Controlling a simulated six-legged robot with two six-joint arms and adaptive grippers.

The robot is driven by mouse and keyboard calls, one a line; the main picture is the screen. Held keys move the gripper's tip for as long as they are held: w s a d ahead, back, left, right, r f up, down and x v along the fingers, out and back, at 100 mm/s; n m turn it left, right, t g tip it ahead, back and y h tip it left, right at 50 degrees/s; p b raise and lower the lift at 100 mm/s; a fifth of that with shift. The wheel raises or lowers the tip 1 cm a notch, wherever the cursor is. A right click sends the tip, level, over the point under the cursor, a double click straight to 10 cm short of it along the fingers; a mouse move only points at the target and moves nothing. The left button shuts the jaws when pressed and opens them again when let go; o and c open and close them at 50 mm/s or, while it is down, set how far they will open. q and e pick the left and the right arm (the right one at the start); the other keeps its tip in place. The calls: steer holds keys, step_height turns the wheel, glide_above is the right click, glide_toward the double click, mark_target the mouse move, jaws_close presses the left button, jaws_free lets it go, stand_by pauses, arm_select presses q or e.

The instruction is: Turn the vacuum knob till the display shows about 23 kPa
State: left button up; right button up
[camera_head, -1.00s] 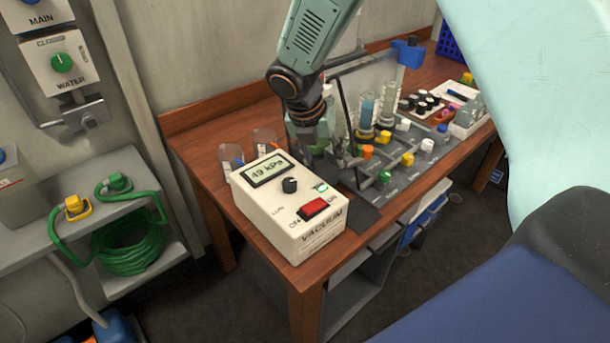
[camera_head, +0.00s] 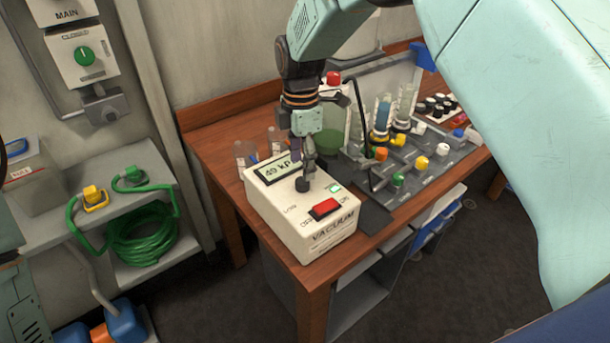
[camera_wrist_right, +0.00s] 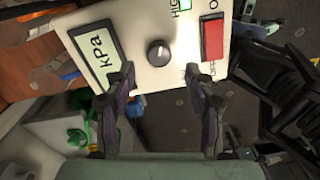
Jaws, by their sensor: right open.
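The cream vacuum box (camera_head: 285,215) stands on the wooden bench, with its dark round knob (camera_head: 303,185) on top. Its display (camera_head: 273,171) reads 49, with the end of the unit covered by my gripper. My right gripper (camera_head: 304,165) is open, pointing down just over the knob. In the right wrist view, the knob (camera_wrist_right: 159,53) lies ahead of the gap between the two open fingertips (camera_wrist_right: 162,85), apart from both. The display (camera_wrist_right: 98,48) there shows only kPa. My left gripper is not in view.
A red switch (camera_head: 324,208) and a small green-lit indicator (camera_head: 335,188) sit beside the knob. A grey rack (camera_head: 410,168) with coloured caps and tubes is to the right. A green hose (camera_head: 145,235) lies on the left shelf.

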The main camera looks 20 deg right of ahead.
mark_target(302, 181)
step_height(302, 181, down, 4)
steer(key=shift+w+d+f, duration=0.1)
steer(key=shift+f, duration=0.35)
steer(key=shift+s, duration=0.2)
steer(key=shift+w, duration=0.15)
steer(key=c, duration=0.3)
jaws_close()
